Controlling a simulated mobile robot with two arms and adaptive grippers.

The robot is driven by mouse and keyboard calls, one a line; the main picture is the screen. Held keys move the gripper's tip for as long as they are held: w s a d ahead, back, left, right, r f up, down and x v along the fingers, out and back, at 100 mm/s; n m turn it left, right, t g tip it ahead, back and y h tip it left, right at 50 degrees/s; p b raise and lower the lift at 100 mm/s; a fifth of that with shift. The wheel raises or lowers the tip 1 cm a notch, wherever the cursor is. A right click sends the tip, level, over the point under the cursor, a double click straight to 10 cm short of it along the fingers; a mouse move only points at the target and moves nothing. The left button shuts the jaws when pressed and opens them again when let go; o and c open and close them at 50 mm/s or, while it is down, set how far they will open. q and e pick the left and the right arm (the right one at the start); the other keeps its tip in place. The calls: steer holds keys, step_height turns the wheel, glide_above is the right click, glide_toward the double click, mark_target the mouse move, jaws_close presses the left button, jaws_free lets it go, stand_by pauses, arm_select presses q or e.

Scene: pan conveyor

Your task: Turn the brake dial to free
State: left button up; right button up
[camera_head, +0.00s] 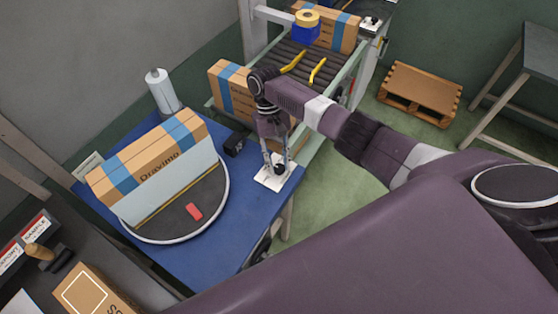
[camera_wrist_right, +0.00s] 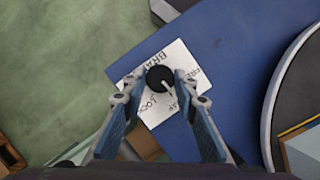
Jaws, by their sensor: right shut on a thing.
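The brake dial (camera_wrist_right: 160,77) is a round black knob with a white pointer mark on a white plate (camera_wrist_right: 176,56) lettered BRAKE, FREE and LOCK. In the right wrist view the pointer slants to the lower right, between LOCK at the bottom and FREE at the right. My right gripper (camera_wrist_right: 158,82) is shut on the dial, a fingertip on each side. In the head view my right gripper (camera_head: 279,167) points down over the plate (camera_head: 268,184) at the blue table's right edge; the dial shows little there. My left gripper is not in view.
On the blue table (camera_head: 236,255) a round grey turntable (camera_head: 190,230) carries a long Dravimo carton (camera_head: 150,160) and a small red piece (camera_head: 194,211). A small black box (camera_head: 235,143) stands near the gripper. Behind is a roller conveyor (camera_head: 290,60) with cartons.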

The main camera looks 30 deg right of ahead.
steer(key=n+h+p, duration=0.1)
steer(key=n, duration=0.2)
steer(key=shift+a+r, duration=0.1)
steer(key=shift+a, duration=0.05)
steer(key=n+h+p, duration=0.1)
steer(key=n, duration=0.1)
steer(key=shift+a+n, duration=0.1)
steer(key=shift+n, duration=0.2)
steer(key=n+h+p, duration=0.1)
steer(key=n, duration=0.1)
steer(key=n+t+p, duration=0.1)
steer(key=n+p, duration=0.1)
steer(key=shift+a+n+h, duration=0.1)
steer(key=shift+n+h, duration=0.3)
steer(key=shift+t, duration=0.3)
steer(key=shift+s, duration=0.1)
steer(key=o, duration=1.1)
steer(key=shift+o, duration=0.2)
steer(key=v, duration=1.1)
steer(key=shift+a+r, duration=0.15)
steer(key=shift+r, duration=0.2)
